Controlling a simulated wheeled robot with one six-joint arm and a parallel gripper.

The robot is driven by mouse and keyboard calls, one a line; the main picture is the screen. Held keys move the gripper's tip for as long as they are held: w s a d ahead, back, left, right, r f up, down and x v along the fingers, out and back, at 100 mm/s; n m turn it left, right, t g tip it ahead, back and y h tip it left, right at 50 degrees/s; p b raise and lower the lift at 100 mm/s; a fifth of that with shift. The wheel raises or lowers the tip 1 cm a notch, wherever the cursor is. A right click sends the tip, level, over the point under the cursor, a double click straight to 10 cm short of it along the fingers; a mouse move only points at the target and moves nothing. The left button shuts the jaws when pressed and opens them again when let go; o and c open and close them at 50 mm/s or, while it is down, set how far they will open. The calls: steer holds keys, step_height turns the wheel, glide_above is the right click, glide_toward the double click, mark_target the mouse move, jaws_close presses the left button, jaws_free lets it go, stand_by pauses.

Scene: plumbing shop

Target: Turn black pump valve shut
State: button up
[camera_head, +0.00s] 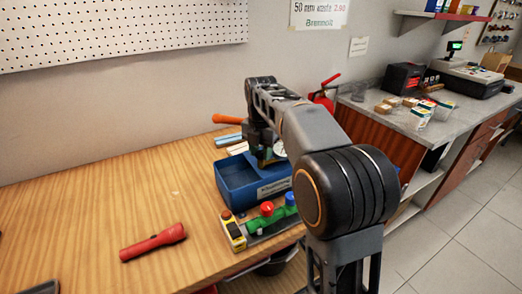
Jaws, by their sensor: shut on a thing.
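A blue open tank (236,186) with a label on its front stands on the wooden bench, with a round gauge (280,150) and an orange-handled lever (228,119) by it. My gripper (265,158) points down over the tank, close to the gauge. It is shut on a small dark part there, which looks to be the black pump valve. My arm and fingers cover most of that valve, so I cannot tell how far it is turned.
In front of the tank are a green manifold with a red knob (267,209) and a blue knob (291,199), and a yellow device (233,232). A red flashlight (153,242) lies left on the bench (90,215). A red extinguisher (324,95) is behind my arm.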

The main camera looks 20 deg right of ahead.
mark_target(261, 152)
steer(key=shift+r+m, duration=0.1)
steer(key=shift+m, duration=0.2)
steer(key=m+p, duration=0.2)
steer(key=shift+m, duration=0.4)
steer(key=m+p, duration=0.2)
steer(key=m, duration=0.2)
steer(key=shift+m+p, duration=0.3)
steer(key=shift+p, duration=0.1)
steer(key=m+p, duration=0.1)
steer(key=m, duration=0.3)
steer(key=shift+p, duration=0.35)
steer(key=shift+m+p, duration=0.45)
steer(key=shift+m, duration=1.55)
steer(key=o, duration=0.6)
steer(key=shift+o, duration=0.2)
step_height(261, 152, up, 14)
steer(key=p, duration=0.1)
steer(key=shift+f, duration=0.2)
